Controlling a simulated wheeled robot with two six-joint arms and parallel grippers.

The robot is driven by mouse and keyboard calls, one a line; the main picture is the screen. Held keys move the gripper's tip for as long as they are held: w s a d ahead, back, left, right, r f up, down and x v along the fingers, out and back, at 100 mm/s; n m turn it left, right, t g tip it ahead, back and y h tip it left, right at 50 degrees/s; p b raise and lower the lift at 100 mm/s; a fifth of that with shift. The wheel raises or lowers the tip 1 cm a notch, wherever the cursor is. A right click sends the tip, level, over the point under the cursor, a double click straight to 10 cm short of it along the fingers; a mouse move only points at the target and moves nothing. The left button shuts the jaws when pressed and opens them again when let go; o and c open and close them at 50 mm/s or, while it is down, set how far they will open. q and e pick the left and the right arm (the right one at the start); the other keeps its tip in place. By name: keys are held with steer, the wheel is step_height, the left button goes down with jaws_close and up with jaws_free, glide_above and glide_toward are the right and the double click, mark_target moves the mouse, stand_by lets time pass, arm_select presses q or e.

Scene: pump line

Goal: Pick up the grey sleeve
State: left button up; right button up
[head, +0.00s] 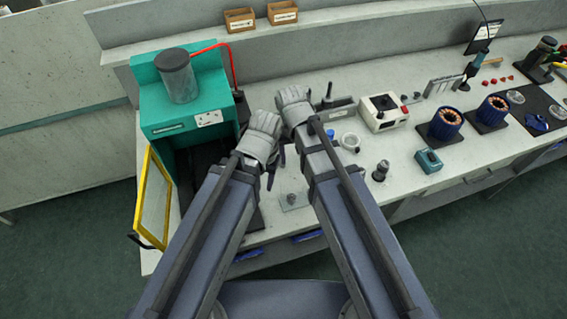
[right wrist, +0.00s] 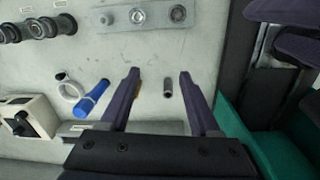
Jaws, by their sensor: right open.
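The grey sleeve (right wrist: 168,88) is a small dark cylinder lying on the pale bench in the right wrist view. It lies between the lines of my right gripper's fingers, nearer the right finger in that picture, and nothing grips it. My right gripper (right wrist: 158,75) is open and empty above the bench. In the head view the right wrist (head: 293,105) hides its own fingers and the sleeve. My left gripper (head: 277,167) is mostly hidden under its wrist, beside the right arm. I cannot tell its opening.
A blue tube (right wrist: 93,98) and a white ring (right wrist: 72,91) lie beside the sleeve. A plate with fittings (right wrist: 115,18) lies nearby. The teal cabinet (head: 210,118) with a yellow-framed door (head: 153,195) stands at the left. A white box (head: 383,112) stands to the right.

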steer(key=shift+m+y, duration=0.3)
steer(key=shift+m, duration=0.6)
steer(key=w+a+f, duration=0.1)
steer(key=w, duration=0.1)
steer(key=w+f+b, duration=0.1)
steer(key=w, duration=0.2)
steer(key=w+a+f+b, duration=0.1)
steer(key=w, duration=0.2)
steer(key=shift+w+a+f, duration=0.1)
steer(key=shift+w+a, duration=0.15)
steer(key=shift+a, duration=0.1)
arm_select(q)
steer(key=shift+f+b, duration=1.45)
steer(key=shift+f, duration=1.4)
arm_select(e)
steer(key=shift+s+f, duration=0.15)
steer(key=shift+f, duration=1.1)
steer(key=shift+f, duration=0.1)
arm_select(q)
step_height(320, 180, down, 5)
steer(key=b, duration=0.5)
steer(key=shift+f, duration=0.15)
arm_select(e)
steer(key=f, duration=0.5)
steer(key=shift+s+a, duration=0.15)
steer(key=shift+a, duration=0.1)
jaws_close()
